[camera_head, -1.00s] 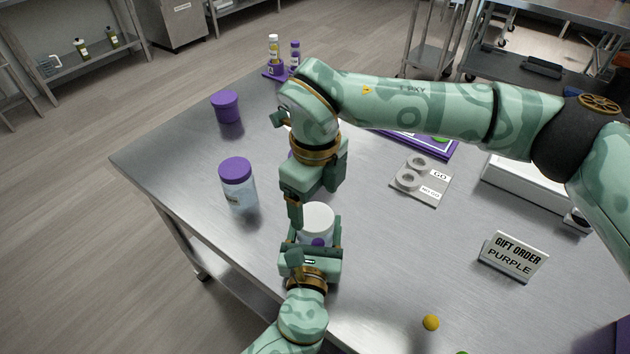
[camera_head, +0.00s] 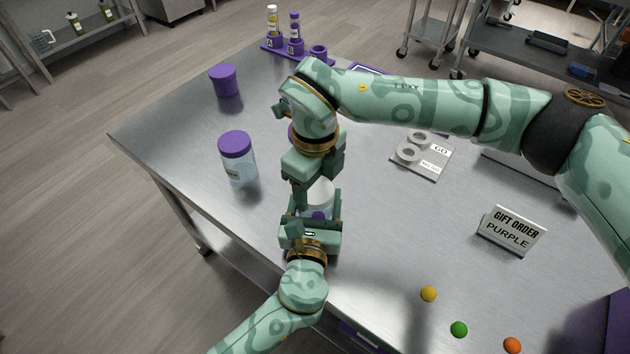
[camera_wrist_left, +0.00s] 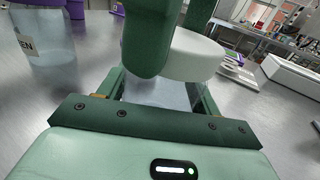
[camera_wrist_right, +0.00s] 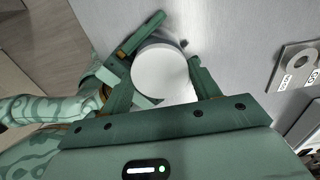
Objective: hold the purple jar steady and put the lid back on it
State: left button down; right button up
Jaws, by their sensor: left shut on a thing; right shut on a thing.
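The jar (camera_head: 318,215) with a purple patch stands upright at the table's near edge. My left gripper (camera_head: 314,221) is shut around its sides. The clear jar body shows between its fingers in the left wrist view (camera_wrist_left: 172,95). A round white lid (camera_head: 321,193) is at the jar's mouth; it also shows in the left wrist view (camera_wrist_left: 197,57) and the right wrist view (camera_wrist_right: 163,73). My right gripper (camera_head: 312,190) reaches down from above and is shut on the lid. Its fingers partly hide the rim, so I cannot tell whether the lid is seated.
A purple-lidded clear jar (camera_head: 238,165) and a purple tub (camera_head: 224,82) stand to the left. A grey plate with rings (camera_head: 420,158), a gift order sign (camera_head: 512,232) and loose yellow (camera_head: 429,293), green (camera_head: 459,329) and orange (camera_head: 512,345) balls lie to the right.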

jog(key=o, duration=1.2)
notch_tip(320, 180, up, 12)
pick_arm(q)
jog(key=shift+c, duration=1.2)
grip_release()
jog(key=s+a+p, duration=0.2)
jog(key=s, duration=1.4)
pick_arm(e)
notch_tip(320, 180, up, 3)
jog(key=shift+s, duration=0.15)
